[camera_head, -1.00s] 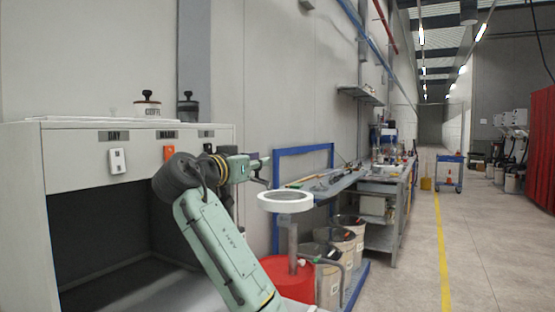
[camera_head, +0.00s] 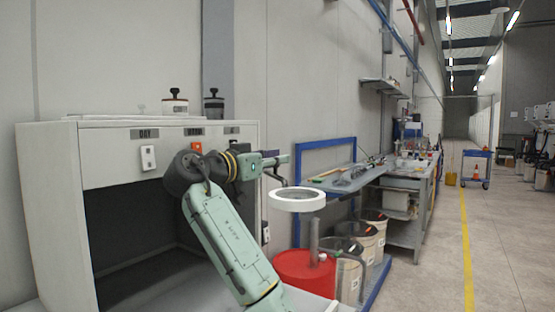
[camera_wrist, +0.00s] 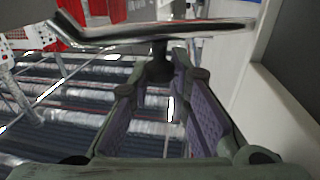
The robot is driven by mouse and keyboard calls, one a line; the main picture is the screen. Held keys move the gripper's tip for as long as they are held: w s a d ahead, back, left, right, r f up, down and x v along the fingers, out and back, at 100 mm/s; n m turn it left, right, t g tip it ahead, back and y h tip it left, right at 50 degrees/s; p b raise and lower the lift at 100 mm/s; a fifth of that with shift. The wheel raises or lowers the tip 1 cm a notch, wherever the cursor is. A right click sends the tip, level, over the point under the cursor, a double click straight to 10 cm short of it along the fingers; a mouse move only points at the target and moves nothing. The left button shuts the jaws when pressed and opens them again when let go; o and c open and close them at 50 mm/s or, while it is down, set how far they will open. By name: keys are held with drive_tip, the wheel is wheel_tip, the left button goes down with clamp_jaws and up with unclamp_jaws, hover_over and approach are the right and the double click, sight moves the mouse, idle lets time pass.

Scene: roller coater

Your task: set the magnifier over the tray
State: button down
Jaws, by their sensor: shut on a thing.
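The magnifier is a white ring (camera_head: 297,207) with a grey lens, held level in the head view, just right of and below my gripper (camera_head: 279,160). A dark bent stem joins them. In the wrist view my gripper (camera_wrist: 160,78) has its fingertips shut around a dark knob, and the magnifier's flat head (camera_wrist: 175,29) shows nearly edge-on beyond it. The purple finger pads have a gap between them nearer the palm. I cannot pick out the tray for certain in either view.
A white cabinet (camera_head: 105,165) with an open dark bay stands left. A red drum (camera_head: 305,268) with an upright pipe (camera_head: 314,240) stands behind and below the magnifier. Several pails and a blue-framed bench (camera_head: 345,180) stand behind it.

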drive_tip(key=shift+w+d+f+g, duration=0.1)
drive_tip(key=shift+d+f+g, duration=0.2)
drive_tip(key=shift+f, duration=0.35)
drive_tip(key=c, duration=1.8)
unclamp_jaws()
drive_tip(key=shift+o, duration=1.4)
drive_tip(key=shift+r, duration=0.15)
drive_tip(key=shift+a+r, duration=0.1)
drive_tip(key=shift+r, duration=0.5)
wheel_tip(320, 180, up, 9)
drive_tip(key=shift+c, duration=0.3)
